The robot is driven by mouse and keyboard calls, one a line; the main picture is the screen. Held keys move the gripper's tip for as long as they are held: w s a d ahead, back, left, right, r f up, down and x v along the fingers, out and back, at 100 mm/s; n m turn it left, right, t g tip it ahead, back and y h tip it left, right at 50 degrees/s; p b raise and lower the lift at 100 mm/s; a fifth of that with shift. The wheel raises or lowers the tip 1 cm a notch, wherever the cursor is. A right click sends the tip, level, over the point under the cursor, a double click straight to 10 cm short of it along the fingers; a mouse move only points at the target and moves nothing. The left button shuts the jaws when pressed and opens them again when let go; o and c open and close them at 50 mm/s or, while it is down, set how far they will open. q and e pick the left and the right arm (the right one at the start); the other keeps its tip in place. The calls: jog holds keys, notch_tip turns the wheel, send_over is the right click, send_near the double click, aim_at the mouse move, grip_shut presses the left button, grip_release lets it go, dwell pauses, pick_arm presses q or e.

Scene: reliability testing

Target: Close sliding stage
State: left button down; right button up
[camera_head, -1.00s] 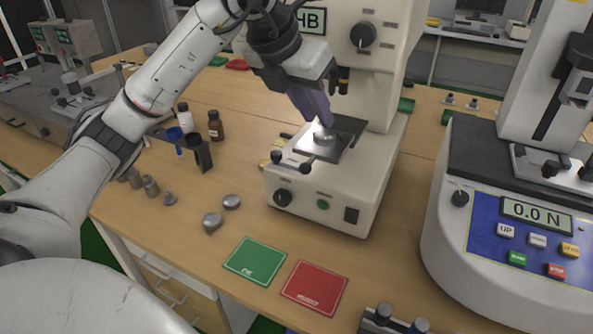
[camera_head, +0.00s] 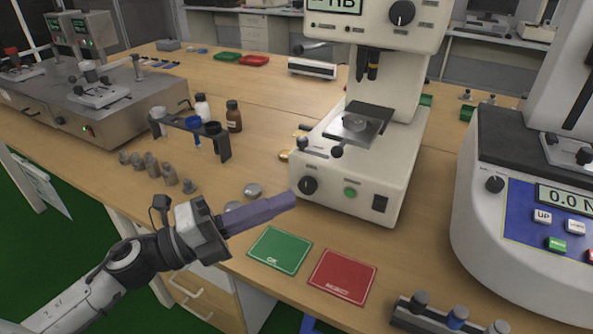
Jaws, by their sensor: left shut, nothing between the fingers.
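The sliding stage (camera_head: 377,128) is a dark metal plate on the white hardness tester (camera_head: 362,185), under its lens turret (camera_head: 367,66). A round metal sample (camera_head: 354,125) sits on the stage. Two dark knobs stand at the stage's front. My left gripper (camera_head: 293,197) has purple fingers that are shut and empty. It is above the table's front part, left of the tester's base and apart from the stage. My right gripper is not in view.
Green (camera_head: 280,249) and red (camera_head: 342,277) mats lie in front of the tester. A force tester (camera_head: 510,200) stands at the right. Bottles, a dark rack (camera_head: 222,146) and several metal weights (camera_head: 152,166) stand at the left. A round metal disc (camera_head: 252,190) lies behind my fingers.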

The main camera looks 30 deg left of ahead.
pick_arm(q)
jog(key=w+d+n+y+p, duration=0.1)
jog(key=w+d+p, duration=0.2)
jog(key=w, duration=0.8)
jog(key=shift+w+r+t, duration=0.3)
jog(key=shift+r+t, duration=0.1)
jog(key=shift+r, duration=0.05)
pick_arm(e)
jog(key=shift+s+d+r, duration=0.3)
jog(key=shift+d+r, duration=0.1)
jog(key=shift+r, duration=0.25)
pick_arm(q)
jog(key=shift+a+n, duration=0.1)
jog(key=shift+n, duration=0.2)
